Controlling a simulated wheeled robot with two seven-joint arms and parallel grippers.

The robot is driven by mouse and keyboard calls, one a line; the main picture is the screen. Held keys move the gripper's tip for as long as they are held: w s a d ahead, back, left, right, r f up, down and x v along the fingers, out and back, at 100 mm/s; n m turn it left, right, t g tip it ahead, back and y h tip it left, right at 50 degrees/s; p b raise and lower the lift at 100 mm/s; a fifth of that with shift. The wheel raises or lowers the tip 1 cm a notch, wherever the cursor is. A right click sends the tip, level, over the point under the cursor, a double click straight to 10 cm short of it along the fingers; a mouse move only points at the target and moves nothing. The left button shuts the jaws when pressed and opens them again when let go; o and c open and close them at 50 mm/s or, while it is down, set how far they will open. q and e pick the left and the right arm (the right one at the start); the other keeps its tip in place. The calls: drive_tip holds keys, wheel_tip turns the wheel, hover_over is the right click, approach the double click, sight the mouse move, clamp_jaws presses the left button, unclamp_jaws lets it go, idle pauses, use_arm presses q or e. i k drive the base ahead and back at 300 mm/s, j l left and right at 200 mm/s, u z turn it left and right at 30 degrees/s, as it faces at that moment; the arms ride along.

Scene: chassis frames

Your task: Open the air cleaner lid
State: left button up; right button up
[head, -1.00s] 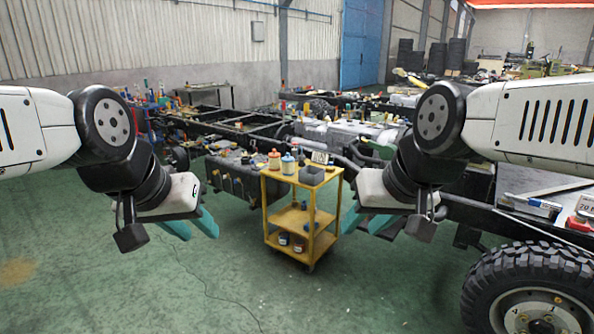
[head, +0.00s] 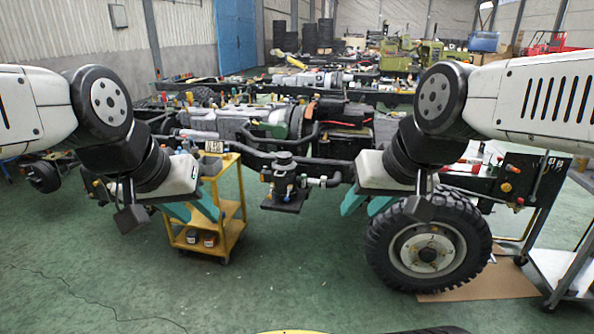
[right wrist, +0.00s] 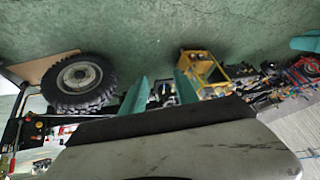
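A black unit with a round top and a side pipe (head: 287,182), which looks like the air cleaner, sits on the chassis frame in the middle of the head view. Its top looks closed; I cannot make out a latch or lid edge. My left gripper (head: 193,208) is open and empty, left of this unit and in front of the yellow cart. My right gripper (head: 366,203) is open and empty, right of it and in front of the frame and wheel. The right wrist view shows the right gripper's teal fingers (right wrist: 160,92) spread apart.
A yellow cart (head: 229,218) stands left of the unit. A large black wheel (head: 428,248) is at the right, with a metal trolley (head: 560,268) beyond it. Green floor (head: 290,280) is clear in front. A yellow edge (head: 290,332) shows at the bottom.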

sight(284, 165)
drive_tip(key=i+l+u, duration=0.3)
drive_tip(key=i+l, duration=0.4)
drive_tip(key=i, duration=0.45)
drive_tip(key=i+l+u, duration=0.35)
drive_tip(key=i+l, duration=0.65)
drive_tip(key=i, duration=0.05)
